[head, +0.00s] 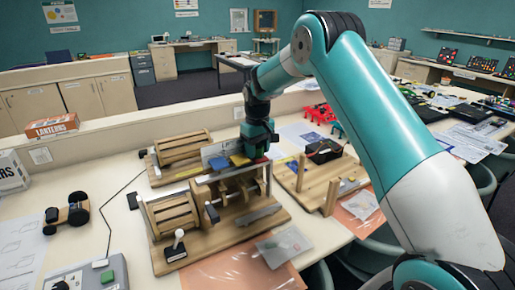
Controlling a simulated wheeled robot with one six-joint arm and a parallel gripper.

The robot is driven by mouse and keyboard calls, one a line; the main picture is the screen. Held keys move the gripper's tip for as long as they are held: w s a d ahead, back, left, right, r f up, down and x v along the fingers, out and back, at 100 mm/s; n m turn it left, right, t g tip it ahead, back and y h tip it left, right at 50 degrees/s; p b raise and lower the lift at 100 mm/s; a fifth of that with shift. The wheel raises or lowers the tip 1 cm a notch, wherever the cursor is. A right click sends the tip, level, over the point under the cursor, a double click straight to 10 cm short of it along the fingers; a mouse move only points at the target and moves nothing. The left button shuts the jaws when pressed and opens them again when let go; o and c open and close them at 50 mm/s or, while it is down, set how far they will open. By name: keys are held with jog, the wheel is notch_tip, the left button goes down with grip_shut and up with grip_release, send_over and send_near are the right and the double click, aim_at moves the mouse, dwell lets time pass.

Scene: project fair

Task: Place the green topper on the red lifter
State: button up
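My gripper (258,148) points down over the wooden cam machine (232,220) in the middle of the table. Its fingertips are small and dark here, so I cannot tell whether they are open or shut. A blue piece (218,163) and a yellow piece (239,160) sit side by side on top of the machine, left of my gripper.
A second wooden machine (180,157) stands behind, and another wooden rig (300,178) stands to the right. A lanterns box (52,126) sits on the back ledge.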

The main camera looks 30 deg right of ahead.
aim_at(258, 145)
notch_tip(258, 145, up, 12)
jog(key=b, duration=0.3)
jog(key=s+a+r+n, duration=0.2)
jog(key=s+a+r, duration=0.1)
jog(key=s+a, duration=0.45)
jog(key=s+a+f+n+y, duration=0.1)
jog(key=s+a, duration=0.3)
jog(key=s, duration=0.6)
jog(key=s+a+f+n+y, duration=0.1)
jog(key=s+a, duration=0.3)
jog(key=s, duration=0.6)
jog(key=s+a+f+n+y, duration=0.1)
jog(key=s+a, duration=0.3)
jog(key=s, duration=0.7)
jog(key=shift+a+n+y, duration=0.3)
jog(key=shift+a+y, duration=0.1)
jog(key=shift+y, duration=0.2)
jog(key=shift+c, duration=0.4)
